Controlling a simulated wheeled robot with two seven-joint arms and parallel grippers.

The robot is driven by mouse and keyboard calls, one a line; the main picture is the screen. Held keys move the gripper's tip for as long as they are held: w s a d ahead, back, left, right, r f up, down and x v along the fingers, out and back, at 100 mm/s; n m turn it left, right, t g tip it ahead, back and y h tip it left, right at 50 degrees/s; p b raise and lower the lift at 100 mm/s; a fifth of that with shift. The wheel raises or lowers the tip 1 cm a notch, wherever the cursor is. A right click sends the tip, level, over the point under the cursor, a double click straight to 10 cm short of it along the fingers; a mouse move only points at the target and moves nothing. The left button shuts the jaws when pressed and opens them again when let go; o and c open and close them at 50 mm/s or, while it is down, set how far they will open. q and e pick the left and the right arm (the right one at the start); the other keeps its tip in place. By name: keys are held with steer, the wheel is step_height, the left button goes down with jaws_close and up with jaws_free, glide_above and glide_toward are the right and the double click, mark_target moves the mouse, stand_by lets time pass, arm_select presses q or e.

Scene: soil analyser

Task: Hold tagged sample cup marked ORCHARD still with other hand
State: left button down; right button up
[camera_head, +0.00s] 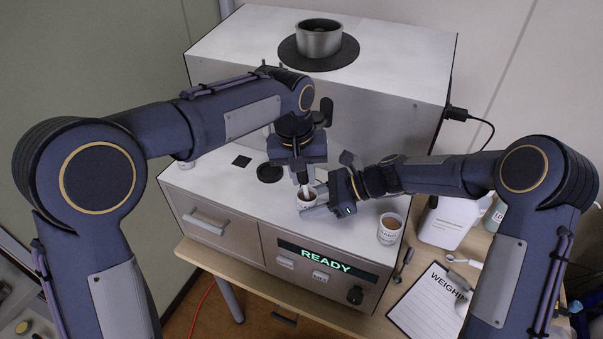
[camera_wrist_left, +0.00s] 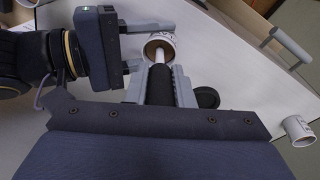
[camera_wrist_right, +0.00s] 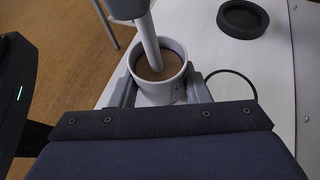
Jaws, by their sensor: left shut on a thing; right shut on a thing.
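A small white sample cup (camera_head: 306,196) with brown contents stands upright near the front of the analyser top. It also shows in the left wrist view (camera_wrist_left: 160,46) and the right wrist view (camera_wrist_right: 158,80). My right gripper (camera_head: 314,200) is shut on its sides, with a finger on either side. The cup's marking is only partly visible and I cannot read it. My left gripper (camera_head: 302,174) is above the cup, shut on the black handle of a stirring tool (camera_wrist_left: 160,84). The tool's pale rod (camera_wrist_right: 149,42) reaches into the cup's mouth; its tip is hidden.
A further cup (camera_wrist_left: 298,130) is off to the left. A dark round pad (camera_head: 270,172) lies near my left gripper. The analyser display (camera_head: 326,259) reads READY.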

arm_select(q)
steer(key=shift+a, duration=0.15)
arm_select(e)
steer(key=shift+f, duration=0.15)
arm_select(q)
steer(key=shift+r, duration=0.1)
steer(key=shift+s+a+r, duration=0.1)
steer(key=shift+a+r, duration=0.05)
steer(key=shift+r, duration=0.95)
steer(key=shift+s+a+r, duration=0.1)
steer(key=shift+r, duration=0.95)
steer(key=shift+s+a+r, duration=0.1)
steer(key=shift+a+r, duration=0.05)
steer(key=shift+r, duration=0.95)
steer(key=shift+r, duration=2)
